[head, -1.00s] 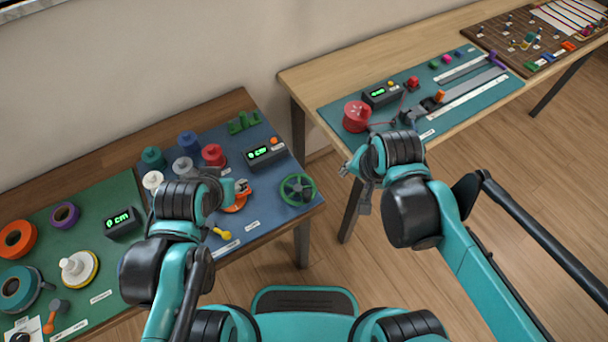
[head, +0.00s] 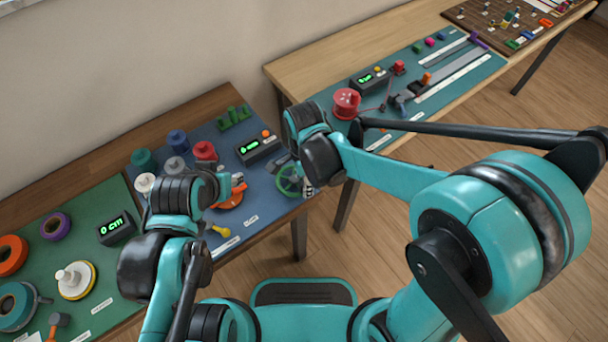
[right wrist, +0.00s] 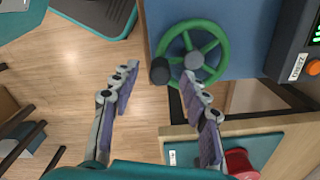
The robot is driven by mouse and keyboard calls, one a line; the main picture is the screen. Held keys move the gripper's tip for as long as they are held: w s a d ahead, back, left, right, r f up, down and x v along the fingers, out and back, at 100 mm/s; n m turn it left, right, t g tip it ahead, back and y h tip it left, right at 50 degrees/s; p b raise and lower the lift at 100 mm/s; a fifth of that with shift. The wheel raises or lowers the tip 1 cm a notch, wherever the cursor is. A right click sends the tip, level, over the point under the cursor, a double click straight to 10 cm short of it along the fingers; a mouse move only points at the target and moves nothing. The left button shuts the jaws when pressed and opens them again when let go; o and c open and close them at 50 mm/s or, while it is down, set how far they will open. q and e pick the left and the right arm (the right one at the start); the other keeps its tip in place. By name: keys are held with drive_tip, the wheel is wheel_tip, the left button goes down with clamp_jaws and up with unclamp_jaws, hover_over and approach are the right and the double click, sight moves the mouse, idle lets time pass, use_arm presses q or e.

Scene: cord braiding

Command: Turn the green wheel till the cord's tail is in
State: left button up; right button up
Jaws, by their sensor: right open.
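The green wheel (head: 284,190) stands at the right end of the blue mat. In the right wrist view the wheel (right wrist: 224,48) shows its spokes, a grey hub and a dark crank knob (right wrist: 159,71) on its rim. My right gripper (head: 296,177) is open at the wheel. In its wrist view the right gripper (right wrist: 160,76) has the knob between its fingertips in the picture; I cannot tell whether they touch it. My left gripper (head: 239,186) is over an orange round part (head: 229,203); its jaws are too small to read. I cannot make out the cord's tail.
A display box (head: 257,147) with an orange button stands behind the wheel. Several spools, including a red one (head: 205,152), stand on the blue mat. A separate table (head: 300,74) to the right holds a red spool (head: 346,103). Floor shows between the tables.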

drive_tip(key=shift+f, duration=0.9)
clamp_jaws()
idle(0.4)
